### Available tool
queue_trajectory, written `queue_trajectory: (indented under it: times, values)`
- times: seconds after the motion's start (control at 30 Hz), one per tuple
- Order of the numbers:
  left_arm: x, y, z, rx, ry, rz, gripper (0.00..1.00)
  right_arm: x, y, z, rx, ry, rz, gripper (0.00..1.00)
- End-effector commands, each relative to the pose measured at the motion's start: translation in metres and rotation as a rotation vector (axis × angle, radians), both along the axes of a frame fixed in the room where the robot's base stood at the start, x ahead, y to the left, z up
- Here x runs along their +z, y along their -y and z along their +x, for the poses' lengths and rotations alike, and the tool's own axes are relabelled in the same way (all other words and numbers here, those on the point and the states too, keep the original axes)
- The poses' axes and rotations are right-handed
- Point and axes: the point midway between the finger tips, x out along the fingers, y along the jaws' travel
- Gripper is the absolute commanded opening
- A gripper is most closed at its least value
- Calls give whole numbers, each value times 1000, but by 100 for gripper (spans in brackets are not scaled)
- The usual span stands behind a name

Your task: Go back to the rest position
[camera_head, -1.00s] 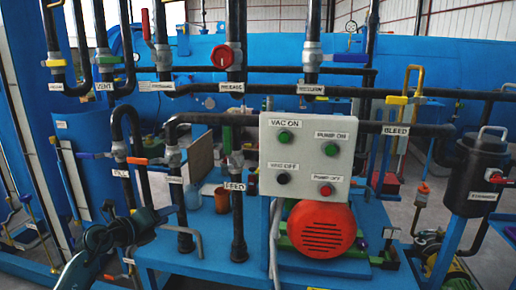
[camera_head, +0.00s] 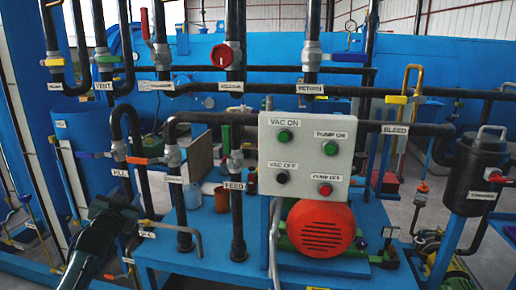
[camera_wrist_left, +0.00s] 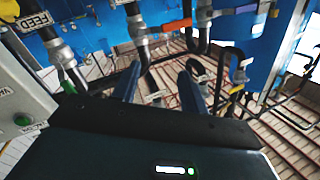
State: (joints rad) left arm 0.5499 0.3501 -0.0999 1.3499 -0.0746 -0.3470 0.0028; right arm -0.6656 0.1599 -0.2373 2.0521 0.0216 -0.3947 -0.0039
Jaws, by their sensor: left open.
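My left gripper (camera_head: 122,205) is at the lower left of the head view, in front of the pipes left of the control box. It is dark, and its fingertips are hard to make out there. In the left wrist view its two dark fingers (camera_wrist_left: 160,82) stand apart with nothing held between them. Pipes and valves show beyond the fingers, apart from them as far as I can tell. My right gripper is in neither view.
A grey control box (camera_head: 305,157) with buttons stands above a red motor (camera_head: 321,229) on a blue stand. A pipe labelled FEED (camera_head: 237,215) and an orange-handled valve (camera_head: 140,160) are close to my left arm. A black canister (camera_head: 474,180) is at right.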

Motion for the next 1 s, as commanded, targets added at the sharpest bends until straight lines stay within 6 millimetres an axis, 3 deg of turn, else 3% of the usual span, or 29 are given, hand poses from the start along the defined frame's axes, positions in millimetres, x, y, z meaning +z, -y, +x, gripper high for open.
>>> queue_trajectory:
  times: [0.07,0.1,0.37,0.47,0.6,0.8,0.9,1.0]
  values:
    - [-14,3,0,-12,-59,-103,44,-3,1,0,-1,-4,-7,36]
    - [-36,14,-10,-27,-84,-94,44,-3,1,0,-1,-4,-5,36]
    - [-132,69,-77,-113,-209,-116,44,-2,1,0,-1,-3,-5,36]
    - [-174,97,-119,-153,-276,-140,44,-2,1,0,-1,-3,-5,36]
    - [-229,139,-198,-210,-384,-198,44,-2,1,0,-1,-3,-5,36]
    - [-269,189,-315,-263,-524,-305,44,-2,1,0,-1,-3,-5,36]
    - [-273,204,-356,-272,-572,-350,44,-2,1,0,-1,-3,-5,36]
    - [-274,212,-382,-275,-602,-380,44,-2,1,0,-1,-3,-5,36]
